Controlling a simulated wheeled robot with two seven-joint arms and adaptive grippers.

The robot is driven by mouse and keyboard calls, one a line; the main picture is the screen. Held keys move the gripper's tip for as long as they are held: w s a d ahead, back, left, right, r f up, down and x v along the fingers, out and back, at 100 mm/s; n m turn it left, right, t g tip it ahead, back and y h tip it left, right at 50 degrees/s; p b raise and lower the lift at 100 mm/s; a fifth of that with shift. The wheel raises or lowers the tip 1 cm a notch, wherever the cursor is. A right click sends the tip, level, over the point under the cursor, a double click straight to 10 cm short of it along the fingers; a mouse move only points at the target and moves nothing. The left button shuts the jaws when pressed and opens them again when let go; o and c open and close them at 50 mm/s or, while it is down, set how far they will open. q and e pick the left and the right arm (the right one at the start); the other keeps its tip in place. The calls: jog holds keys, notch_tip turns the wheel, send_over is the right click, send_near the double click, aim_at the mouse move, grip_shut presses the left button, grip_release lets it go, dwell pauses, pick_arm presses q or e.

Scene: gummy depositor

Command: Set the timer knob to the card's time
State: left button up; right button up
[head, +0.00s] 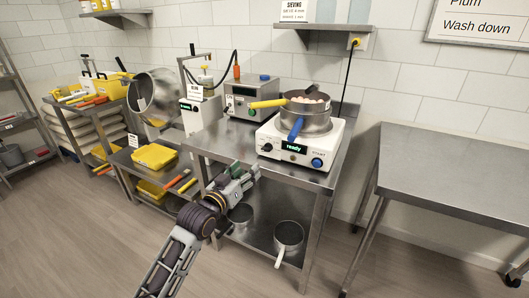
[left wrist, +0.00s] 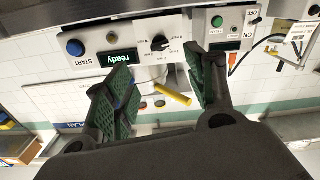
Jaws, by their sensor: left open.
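The white heating unit (head: 300,142) stands on the steel table, with a lit green "ready" display (head: 294,147) and a blue START button (head: 317,162). Its black timer knob (head: 267,147) is at the front left; in the left wrist view, which is upside down, the knob (left wrist: 160,43) has a dial with markings too small to read. My left gripper (head: 244,171) is open and empty, in front of and below the unit's front left corner. In the wrist view its green-padded fingers (left wrist: 162,78) are apart, with the knob ahead between them, not touched. My right gripper is out of view.
A grey box (head: 248,97) stands behind. An empty steel table (head: 455,165) is at right. Pots (head: 288,236) sit on the lower shelf.

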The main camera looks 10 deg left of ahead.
pick_arm(q)
jog(key=shift+w, duration=0.1)
dwell(0.3)
jog(key=b, duration=0.1)
send_near(267, 148)
jog(key=shift+a+x, duration=0.2)
jog(key=shift+x, duration=2.55)
jog(key=shift+f+b+x, duration=0.15)
jog(key=shift+f+x, duration=0.05)
jog(key=shift+x, duration=0.65)
jog(key=shift+f+b+x, duration=0.15)
jog(key=shift+f+x, duration=0.05)
jog(key=shift+x, duration=0.65)
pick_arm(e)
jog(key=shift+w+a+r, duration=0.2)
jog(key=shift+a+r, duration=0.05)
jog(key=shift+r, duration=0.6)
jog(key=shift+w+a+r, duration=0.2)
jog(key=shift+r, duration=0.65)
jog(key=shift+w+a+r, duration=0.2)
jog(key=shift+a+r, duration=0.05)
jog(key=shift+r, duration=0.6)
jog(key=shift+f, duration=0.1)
pick_arm(q)
jog(key=shift+c, duration=0.8)
jog(key=c, duration=0.9)
jog(key=shift+o, duration=0.2)
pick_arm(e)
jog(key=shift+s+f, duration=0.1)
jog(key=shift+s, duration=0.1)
